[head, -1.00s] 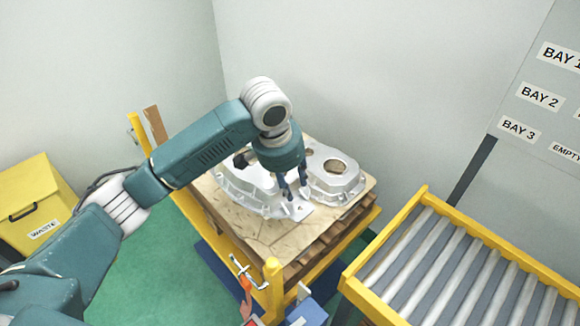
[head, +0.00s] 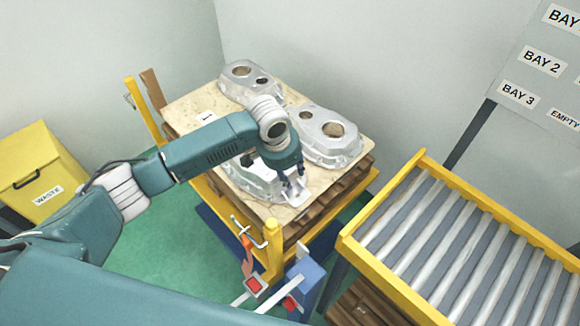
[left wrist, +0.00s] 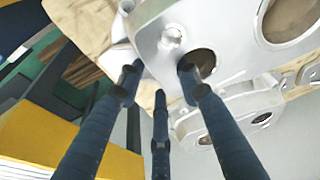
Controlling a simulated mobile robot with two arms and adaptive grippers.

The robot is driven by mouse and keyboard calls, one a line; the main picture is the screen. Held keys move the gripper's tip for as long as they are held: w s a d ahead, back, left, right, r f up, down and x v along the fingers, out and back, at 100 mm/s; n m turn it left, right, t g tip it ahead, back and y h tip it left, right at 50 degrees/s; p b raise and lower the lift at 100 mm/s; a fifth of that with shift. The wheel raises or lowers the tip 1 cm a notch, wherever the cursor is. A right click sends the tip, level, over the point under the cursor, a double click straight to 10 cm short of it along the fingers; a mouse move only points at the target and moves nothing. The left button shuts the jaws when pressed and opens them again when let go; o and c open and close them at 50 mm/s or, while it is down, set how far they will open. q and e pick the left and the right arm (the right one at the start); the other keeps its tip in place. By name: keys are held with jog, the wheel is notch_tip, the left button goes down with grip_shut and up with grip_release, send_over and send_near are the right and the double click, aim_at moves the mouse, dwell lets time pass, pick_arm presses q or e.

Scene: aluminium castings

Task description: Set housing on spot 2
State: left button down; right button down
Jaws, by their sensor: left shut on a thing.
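The silver aluminium housing (head: 243,180) is in my left gripper (head: 293,190) at the near part of the board-topped pallet (head: 285,213). My left gripper is shut on the housing's near right end. My forearm covers part of it. In the left wrist view the fingers (left wrist: 160,85) close on the edge of the housing (left wrist: 225,25). I cannot tell whether the housing touches the board. A label reading 1 (head: 206,117) lies on the board's left side. No label for spot 2 shows. My right gripper is not in view.
Two other castings sit on the board: one at the back (head: 236,89) and one at the right (head: 322,150), close beside the held housing. Yellow posts (head: 273,250) and a clamp edge the pallet. A roller conveyor (head: 450,250) stands right, a yellow waste bin (head: 30,165) left.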

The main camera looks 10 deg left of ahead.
pick_arm(q)
jog(key=shift+w+r, duration=0.1)
jog(key=shift+r, duration=0.1)
jog(key=c, duration=1.2)
grip_release()
jog(key=shift+s+f, duration=0.15)
jog(key=shift+s, duration=0.05)
jog(key=shift+d, duration=0.1)
jog(key=b+v, duration=0.1)
jog(key=v, duration=1.1)
